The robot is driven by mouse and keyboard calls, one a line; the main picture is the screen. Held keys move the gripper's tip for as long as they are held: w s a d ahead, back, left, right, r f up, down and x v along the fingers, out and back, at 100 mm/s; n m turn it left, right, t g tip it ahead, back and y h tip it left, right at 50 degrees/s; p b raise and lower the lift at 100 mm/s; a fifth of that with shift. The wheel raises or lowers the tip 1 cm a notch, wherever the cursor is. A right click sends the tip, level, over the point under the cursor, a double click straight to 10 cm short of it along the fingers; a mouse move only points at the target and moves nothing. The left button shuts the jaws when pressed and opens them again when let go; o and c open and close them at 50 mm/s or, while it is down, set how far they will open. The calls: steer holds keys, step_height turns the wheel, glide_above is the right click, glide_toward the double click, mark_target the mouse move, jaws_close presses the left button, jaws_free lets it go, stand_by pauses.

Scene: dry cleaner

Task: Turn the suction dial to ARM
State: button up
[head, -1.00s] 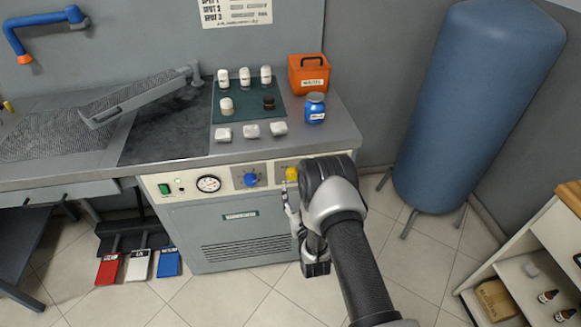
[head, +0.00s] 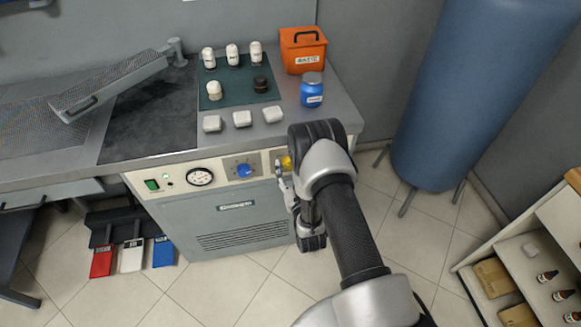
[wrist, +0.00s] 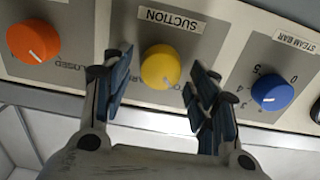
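The yellow suction dial (wrist: 161,67) is on the control panel under a SUCTION label (wrist: 171,20). Its pale pointer mark faces the lower right in the wrist view. My gripper (wrist: 160,85) is open, with one finger on each side of the dial; a gap shows on both sides, and I see no clear contact. In the head view my gripper (head: 284,180) is at the panel, and my arm partly covers the yellow dial (head: 287,163).
An orange dial (wrist: 34,41) and a blue dial (wrist: 272,92) flank the yellow one. A worktop (head: 345,112) with bottles, white blocks and an orange box is above the panel. A blue tank (head: 455,100) stands at right. Pedals (head: 132,255) are on the floor at left.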

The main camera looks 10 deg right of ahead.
steer(key=c, duration=0.9)
steer(key=shift+m, duration=0.3)
steer(key=m, duration=0.3)
steer(key=shift+d+m, duration=0.1)
steer(key=shift+m, duration=0.2)
steer(key=shift+w+d+f+m, duration=0.1)
steer(key=shift+m, duration=3.3)
steer(key=shift+d+f+m, duration=0.1)
steer(key=shift+m, duration=3.3)
